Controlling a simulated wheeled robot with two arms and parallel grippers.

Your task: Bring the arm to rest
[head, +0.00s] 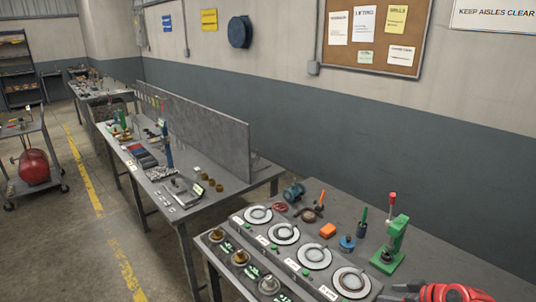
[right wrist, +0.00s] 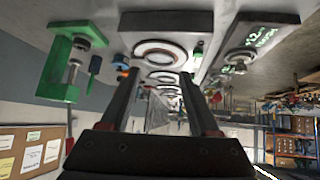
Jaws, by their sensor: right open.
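My right gripper (head: 400,291) is at the bottom right edge of the head view, low by the front bench, with its red body partly cut off. In the right wrist view its two dark fingers (right wrist: 157,76) stand apart with nothing held between them. That view is upside down, with the bench at the top. My left gripper is not in view.
The near bench (head: 455,258) carries a panel of round plates (head: 314,256), a green press (head: 393,240), which also shows in the right wrist view (right wrist: 62,78), an orange block (head: 327,230) and a blue motor (head: 293,192). Another bench stands behind.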

